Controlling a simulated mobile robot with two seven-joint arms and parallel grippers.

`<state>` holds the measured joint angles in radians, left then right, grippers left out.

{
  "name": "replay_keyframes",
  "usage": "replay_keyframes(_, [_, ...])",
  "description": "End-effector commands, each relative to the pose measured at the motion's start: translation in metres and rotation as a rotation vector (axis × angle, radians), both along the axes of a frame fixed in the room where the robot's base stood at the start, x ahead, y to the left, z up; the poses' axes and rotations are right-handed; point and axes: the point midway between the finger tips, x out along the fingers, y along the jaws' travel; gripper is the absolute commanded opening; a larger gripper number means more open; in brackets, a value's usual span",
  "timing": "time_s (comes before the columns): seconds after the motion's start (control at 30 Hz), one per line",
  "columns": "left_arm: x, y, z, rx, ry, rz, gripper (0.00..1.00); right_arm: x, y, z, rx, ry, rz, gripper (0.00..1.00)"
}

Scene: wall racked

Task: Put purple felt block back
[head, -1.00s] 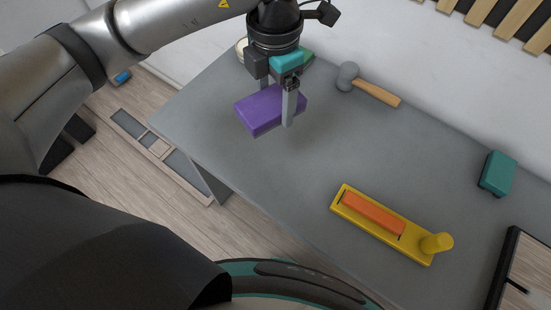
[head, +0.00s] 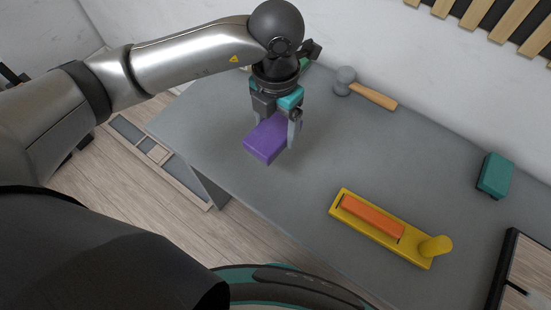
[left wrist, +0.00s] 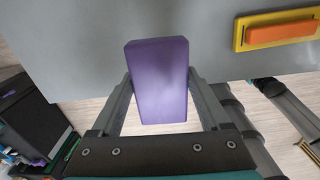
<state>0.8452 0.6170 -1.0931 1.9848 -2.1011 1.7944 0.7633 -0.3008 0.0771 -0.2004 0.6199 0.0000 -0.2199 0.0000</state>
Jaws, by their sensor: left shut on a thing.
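The purple felt block (head: 266,143) is held between the fingers of my left gripper (head: 278,128), over the left part of the grey table. In the left wrist view the purple block (left wrist: 160,80) stands out lengthwise between the two fingers (left wrist: 160,98), with a finger on each side. Whether the block touches the tabletop is hard to tell in the head view. My right gripper is not in view.
A yellow holder with a peg (head: 345,220) carries an orange block (head: 372,216) at the table's front. A mallet (head: 366,91) lies at the back, and a teal block (head: 495,175) at the right. A black-edged tray (head: 503,275) is at lower right. The table (head: 320,150) is clear between them.

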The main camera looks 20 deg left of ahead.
Motion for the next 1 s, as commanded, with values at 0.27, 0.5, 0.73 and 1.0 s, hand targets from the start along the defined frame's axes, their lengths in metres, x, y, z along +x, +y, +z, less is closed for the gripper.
replay_keyframes(0.27, [0.000, 0.000, -0.072, 0.001, 0.002, 0.001, 0.27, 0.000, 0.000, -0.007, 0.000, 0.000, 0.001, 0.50])
replay_keyframes(0.5, [0.001, -0.001, -0.094, -0.002, -0.001, 0.000, 0.27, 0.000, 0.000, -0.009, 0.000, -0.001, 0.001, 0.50])
replay_keyframes(0.73, [0.000, 0.000, -0.122, -0.001, 0.001, 0.000, 0.27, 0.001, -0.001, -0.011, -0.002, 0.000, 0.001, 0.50])
replay_keyframes(1.0, [0.001, 0.000, -0.130, -0.001, -0.003, -0.001, 0.27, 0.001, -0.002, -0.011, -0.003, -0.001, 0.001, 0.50])
